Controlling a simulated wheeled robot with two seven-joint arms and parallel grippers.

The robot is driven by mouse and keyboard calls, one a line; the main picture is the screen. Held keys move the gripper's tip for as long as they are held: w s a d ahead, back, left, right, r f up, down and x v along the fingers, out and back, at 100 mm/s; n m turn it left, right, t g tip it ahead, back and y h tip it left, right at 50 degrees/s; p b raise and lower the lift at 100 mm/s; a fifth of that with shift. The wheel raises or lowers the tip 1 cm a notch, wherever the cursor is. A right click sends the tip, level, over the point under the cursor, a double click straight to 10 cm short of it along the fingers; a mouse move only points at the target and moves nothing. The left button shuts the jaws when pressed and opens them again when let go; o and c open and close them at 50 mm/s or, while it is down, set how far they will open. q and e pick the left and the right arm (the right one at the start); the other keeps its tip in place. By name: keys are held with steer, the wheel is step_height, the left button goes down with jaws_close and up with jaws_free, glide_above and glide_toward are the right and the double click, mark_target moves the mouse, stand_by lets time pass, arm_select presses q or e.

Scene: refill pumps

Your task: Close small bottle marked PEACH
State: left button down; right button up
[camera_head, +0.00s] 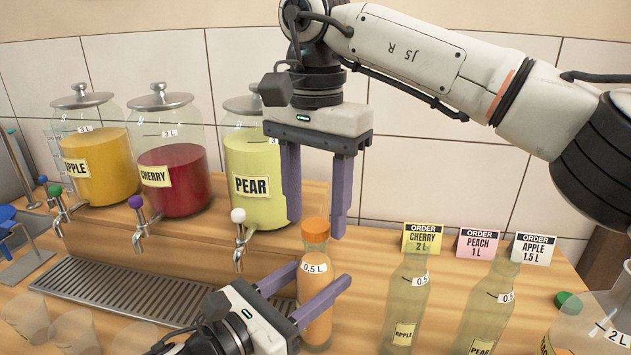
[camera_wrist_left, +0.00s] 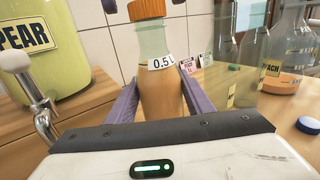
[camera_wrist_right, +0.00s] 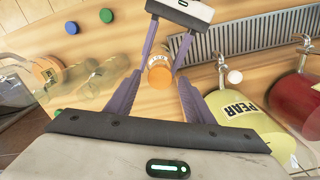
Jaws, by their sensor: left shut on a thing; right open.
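A small bottle (camera_head: 314,285) of peach-coloured liquid stands upright, marked 0.5 L; its name label does not show. An orange cap (camera_head: 315,230) sits on its mouth; whether it is tight cannot be told. My left gripper (camera_head: 312,292) is shut around the bottle's body, and the left wrist view shows the bottle (camera_wrist_left: 160,85) between its fingers. My right gripper (camera_head: 316,218) is open and points down, its fingertips on either side of the cap. In the right wrist view the cap (camera_wrist_right: 159,78) lies beyond the right fingertips, between them.
Small bottles marked APPLE (camera_head: 402,300) and PEAR (camera_head: 485,310) stand to the right, near order cards (camera_head: 478,243). A green cap (camera_head: 568,301) lies behind a larger jug (camera_head: 600,325). The PEAR dispenser (camera_head: 255,160) and drip tray (camera_head: 130,300) are left.

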steer(key=shift+f, duration=0.5)
steer(key=c, duration=1.1)
steer(key=shift+c, duration=0.2)
